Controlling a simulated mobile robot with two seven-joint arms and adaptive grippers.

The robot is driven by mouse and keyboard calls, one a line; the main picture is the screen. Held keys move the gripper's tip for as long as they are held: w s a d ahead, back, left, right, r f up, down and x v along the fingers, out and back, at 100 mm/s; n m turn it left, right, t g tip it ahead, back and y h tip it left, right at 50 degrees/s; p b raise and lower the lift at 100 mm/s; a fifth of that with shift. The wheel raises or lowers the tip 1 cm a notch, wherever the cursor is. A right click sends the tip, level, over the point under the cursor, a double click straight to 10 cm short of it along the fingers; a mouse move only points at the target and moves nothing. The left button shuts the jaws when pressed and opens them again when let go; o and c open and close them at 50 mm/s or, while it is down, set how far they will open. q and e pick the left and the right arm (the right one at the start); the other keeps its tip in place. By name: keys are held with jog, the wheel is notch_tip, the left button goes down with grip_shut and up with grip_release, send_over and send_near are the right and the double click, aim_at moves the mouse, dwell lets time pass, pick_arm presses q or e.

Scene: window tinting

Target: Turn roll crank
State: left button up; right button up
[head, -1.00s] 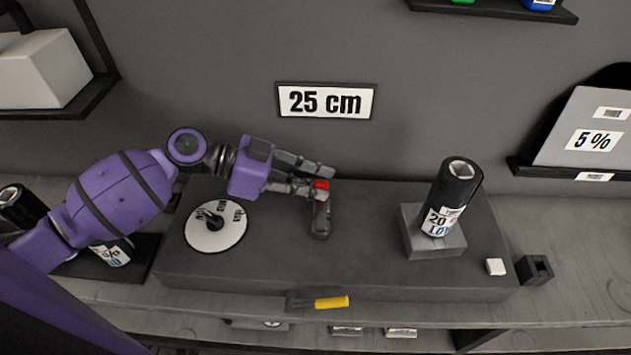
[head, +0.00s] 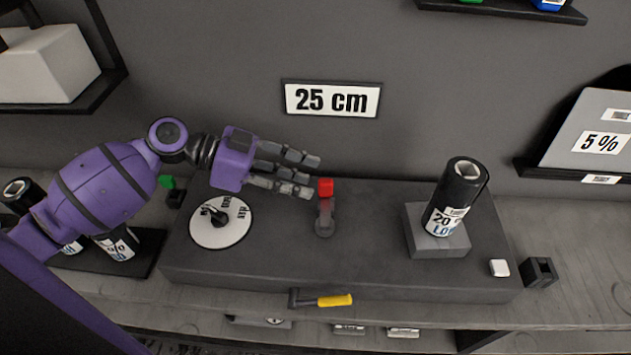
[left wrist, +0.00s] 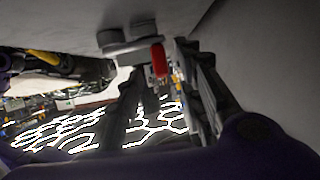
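The roll crank (head: 324,222) is a short grey arm with a red knob (head: 325,187) at its far end, on top of the dark grey machine block (head: 370,275). My left gripper (head: 310,175) is open and empty just left of the red knob. Its fingers point right, with the tips close to the knob; I cannot tell whether they touch it. In the left wrist view the red knob (left wrist: 158,60) shows between the dark fingers. My right gripper is not in view.
A round white dial (head: 238,232) sits left of the crank. A black film roll (head: 458,190) stands on a grey stand (head: 440,242) at the right. A yellow-handled tool (head: 335,300) is at the block's front. A "25 cm" sign (head: 331,99) is on the wall.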

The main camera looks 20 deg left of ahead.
pick_arm(q)
jog(key=v, duration=0.7)
jog(key=shift+s+a+r, duration=0.15)
jog(key=shift+s+a, duration=0.05)
jog(key=shift+a, duration=0.15)
dwell(0.8)
